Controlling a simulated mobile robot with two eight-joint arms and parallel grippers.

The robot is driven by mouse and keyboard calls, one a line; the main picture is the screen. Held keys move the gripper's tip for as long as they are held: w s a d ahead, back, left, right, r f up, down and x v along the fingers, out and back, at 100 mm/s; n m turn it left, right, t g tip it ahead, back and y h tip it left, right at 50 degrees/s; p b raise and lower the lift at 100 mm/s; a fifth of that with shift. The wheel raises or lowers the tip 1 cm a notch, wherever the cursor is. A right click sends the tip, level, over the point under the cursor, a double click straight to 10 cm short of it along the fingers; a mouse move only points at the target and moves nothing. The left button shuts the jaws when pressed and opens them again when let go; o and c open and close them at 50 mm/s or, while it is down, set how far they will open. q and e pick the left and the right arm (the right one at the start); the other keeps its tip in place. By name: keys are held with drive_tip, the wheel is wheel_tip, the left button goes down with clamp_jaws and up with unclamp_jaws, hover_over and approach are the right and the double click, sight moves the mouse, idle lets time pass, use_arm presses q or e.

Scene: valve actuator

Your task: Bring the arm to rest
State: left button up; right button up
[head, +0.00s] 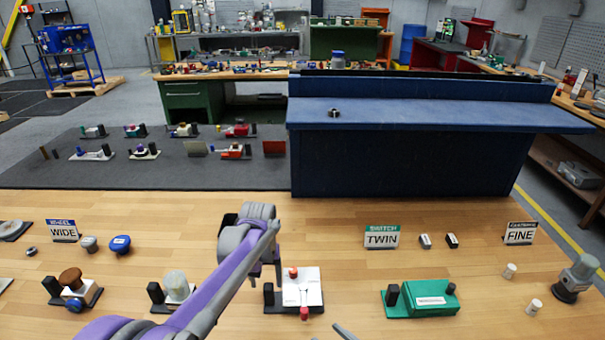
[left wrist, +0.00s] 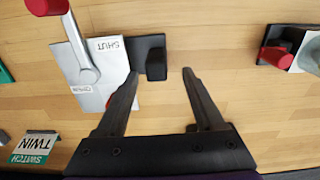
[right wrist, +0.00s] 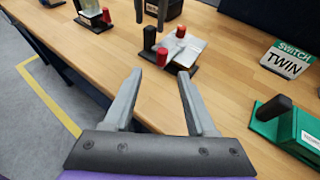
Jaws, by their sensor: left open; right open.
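The white valve plate (head: 312,284) lies at the table's front middle, with a red knob at its near and far edges and a black block (head: 268,294) on its left. In the left wrist view a silver lever (left wrist: 82,45) with a red end (left wrist: 45,7) crosses the plate (left wrist: 105,72); labels SHUT and OPEN show. My left gripper (head: 267,268) is open and empty, above the black block side; the block also shows beyond its fingertips (left wrist: 160,74). My right gripper (right wrist: 158,76) is open and empty near the table's front edge; only a fingertip shows in the head view (head: 343,331).
A green device (head: 425,300) stands right of the plate, and a clear-domed device (head: 175,286) left. Signs WIDE (head: 63,231), TWIN (head: 382,237) and FINE (head: 520,233) stand behind. A blue bench (head: 400,165) rises at the back.

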use_arm(q)
wheel_tip(320, 180, up, 5)
drive_tip(key=shift+s+a+r, duration=0.15)
drive_tip(key=shift+s+r, duration=0.1)
drive_tip(key=shift+r, duration=0.05)
drive_tip(key=s+a+f+t, duration=0.1)
drive_tip(key=s+a+t, duration=0.2)
drive_tip(key=s, duration=0.8)
drive_tip(key=s+a+f+t, duration=0.1)
drive_tip(key=s+a+t, duration=0.2)
drive_tip(key=s, duration=0.9)
drive_tip(key=shift+s+a+f, duration=0.15)
drive_tip(key=shift+a+f, duration=0.05)
drive_tip(key=shift+a, duration=0.65)
use_arm(e)
drive_tip(key=s+d+n+g+h, duration=0.2)
drive_tip(key=d+n, duration=0.3)
drive_tip(key=n, duration=0.9)
drive_tip(key=s+d+n+g+h, duration=0.2)
drive_tip(key=d+n+h, duration=0.3)
drive_tip(key=n, duration=1)
drive_tip(key=shift+s+d+f+g+h, duration=0.2)
drive_tip(key=shift+s+d+g+h, duration=0.15)
drive_tip(key=shift+s+d, duration=0.45)
drive_tip(key=shift+a, duration=0.1)
